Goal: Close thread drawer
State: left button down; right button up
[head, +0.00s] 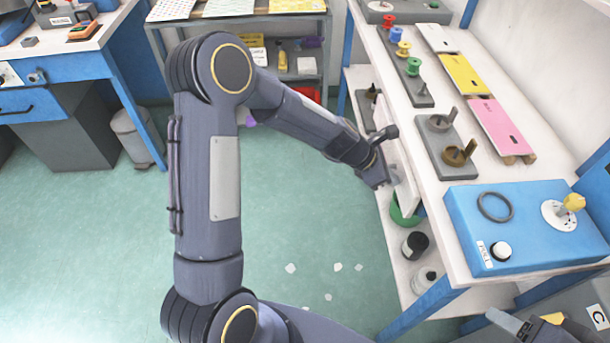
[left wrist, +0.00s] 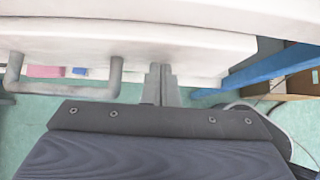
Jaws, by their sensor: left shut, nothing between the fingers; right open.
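The thread drawer (head: 406,187) is a white-fronted drawer under the left edge of the white workbench top. In the head view its front stands slightly out from the bench edge; the arm hides part of it. In the left wrist view the pale drawer front (left wrist: 200,50) spans the top, with a grey bar handle (left wrist: 115,75) at left. My left gripper (head: 391,172) is at the drawer front, and its fingers (left wrist: 160,70) are together and empty, right of the handle. I cannot tell whether they touch the front. My right gripper (head: 530,325) is open at bottom right, partly cut off.
The workbench (head: 405,85) carries thread spools, coloured sheets and a blue box (head: 525,225). Black and white pots (head: 415,243) and a green roll (head: 402,212) sit on its lower shelf.

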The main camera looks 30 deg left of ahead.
pick_arm(q)
jog(key=shift+w+d, duration=0.55)
jog(key=shift+d, duration=0.35)
jog(key=shift+r, duration=0.15)
